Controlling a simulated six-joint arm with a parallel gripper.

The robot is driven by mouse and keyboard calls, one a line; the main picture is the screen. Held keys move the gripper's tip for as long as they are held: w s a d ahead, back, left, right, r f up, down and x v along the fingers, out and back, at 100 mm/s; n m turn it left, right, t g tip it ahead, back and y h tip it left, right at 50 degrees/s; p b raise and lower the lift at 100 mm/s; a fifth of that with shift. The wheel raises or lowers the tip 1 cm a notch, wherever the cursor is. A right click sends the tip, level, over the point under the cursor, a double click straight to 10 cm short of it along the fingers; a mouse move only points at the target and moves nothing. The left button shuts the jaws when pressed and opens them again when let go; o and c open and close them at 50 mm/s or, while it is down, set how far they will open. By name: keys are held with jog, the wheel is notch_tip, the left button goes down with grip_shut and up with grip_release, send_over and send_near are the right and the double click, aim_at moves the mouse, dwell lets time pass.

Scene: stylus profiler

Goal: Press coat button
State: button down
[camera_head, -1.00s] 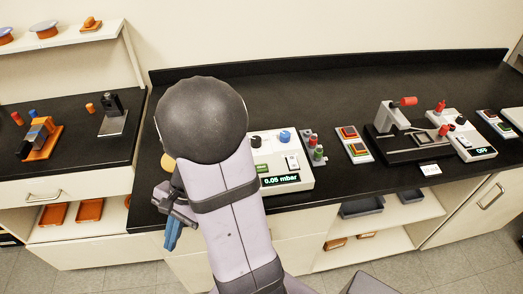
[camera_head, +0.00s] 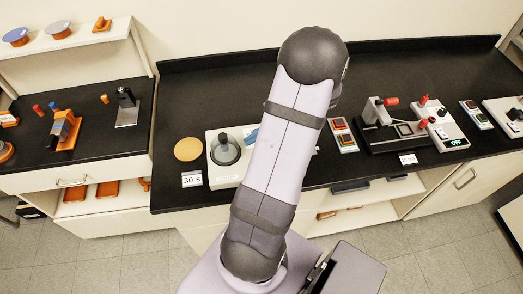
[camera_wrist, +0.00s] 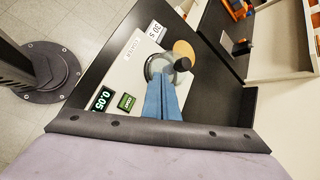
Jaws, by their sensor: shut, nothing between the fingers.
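The coater (camera_head: 222,180) is a pale box on the black bench, with a clear dome (camera_head: 224,150) on its left part. My arm covers much of its panel in the head view. In the wrist view the coater (camera_wrist: 130,75) shows a green button (camera_wrist: 126,102), seemingly the coat button, between the 0.05 display (camera_wrist: 103,98) and my fingers. My gripper (camera_wrist: 160,80) is shut and empty. Its blue fingers appear over the panel beside the button and overlap the dome (camera_wrist: 165,66); I cannot tell their height. Blue also shows left of my arm in the head view (camera_head: 252,137).
A round tan disc (camera_head: 188,149) and a "30 s" card (camera_head: 192,180) lie left of the coater. A button pad (camera_head: 343,134) and the profiler (camera_head: 392,130) stand to the right. The bench behind the coater is clear.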

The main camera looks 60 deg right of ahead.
jog(key=shift+t+h, duration=0.3)
jog(key=shift+t, duration=0.1)
jog(key=s+d, duration=0.1)
jog(key=r, duration=0.1)
jog(key=s+d+p, duration=0.1)
jog(key=shift+s+d+r, duration=0.25)
jog(key=shift+s+d, duration=0.1)
notch_tip(320, 180, down, 9)
jog(key=b, duration=0.7)
jog(key=shift+r, duration=0.1)
dwell(1.7)
jog(key=shift+f+b, duration=0.3)
jog(key=shift+f, duration=0.15)
jog(key=shift+f+b, duration=0.3)
jog(key=shift+f, duration=0.05)
dwell(0.6)
jog(key=shift+r, duration=0.15)
jog(key=shift+r+p, duration=0.65)
dwell(0.3)
